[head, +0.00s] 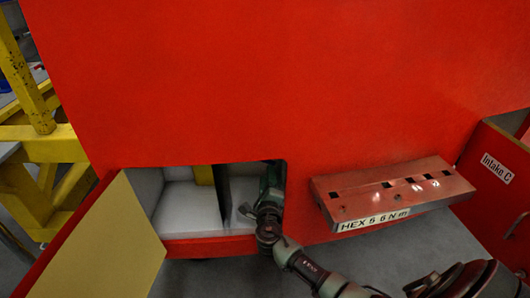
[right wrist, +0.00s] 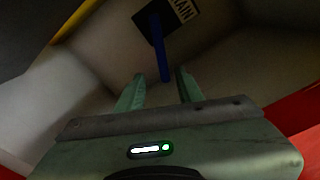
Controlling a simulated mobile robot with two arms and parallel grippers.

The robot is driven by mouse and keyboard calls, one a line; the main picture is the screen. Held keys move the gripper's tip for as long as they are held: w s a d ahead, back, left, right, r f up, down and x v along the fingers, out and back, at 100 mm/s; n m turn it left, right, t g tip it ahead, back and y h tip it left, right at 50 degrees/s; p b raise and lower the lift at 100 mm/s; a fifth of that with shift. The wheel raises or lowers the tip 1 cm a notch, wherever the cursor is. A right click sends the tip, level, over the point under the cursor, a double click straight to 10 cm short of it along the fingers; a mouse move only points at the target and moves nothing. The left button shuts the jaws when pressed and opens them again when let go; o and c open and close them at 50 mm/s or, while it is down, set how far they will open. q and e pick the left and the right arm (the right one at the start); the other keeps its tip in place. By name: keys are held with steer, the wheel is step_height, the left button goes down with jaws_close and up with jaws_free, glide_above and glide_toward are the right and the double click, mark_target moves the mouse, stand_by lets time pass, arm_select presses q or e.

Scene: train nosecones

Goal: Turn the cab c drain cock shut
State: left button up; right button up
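The drain cock shows in the right wrist view as a blue lever (right wrist: 160,48) in front of a black plate (right wrist: 178,16) lettered "...AIN". The lever hangs nearly straight down in that picture. My right gripper (right wrist: 160,78) is open, with one finger on each side of the lever's lower end in the picture. I cannot tell whether the lever is between the fingers or just beyond them. In the head view my right gripper (head: 271,180) reaches into the right part of an open compartment in the red body. The lever is hidden there. My left gripper is not in view.
A dark divider (head: 224,190) splits the compartment, with its opened door (head: 110,240) at the left. A red rack (head: 395,190) marked "HEX 5 6 N m" juts out to the right. A panel labelled "Intake C" (head: 497,168) stands far right. Yellow framework (head: 45,150) is at the left.

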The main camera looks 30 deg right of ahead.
mark_target(266, 162)
steer(key=x, duration=0.2)
steer(key=b+x, duration=0.1)
steer(key=x, duration=0.5)
steer(key=shift+w+r, duration=0.2)
steer(key=shift+r, duration=0.15)
steer(key=shift+r, duration=0.1)
jaws_close()
stand_by(0.9)
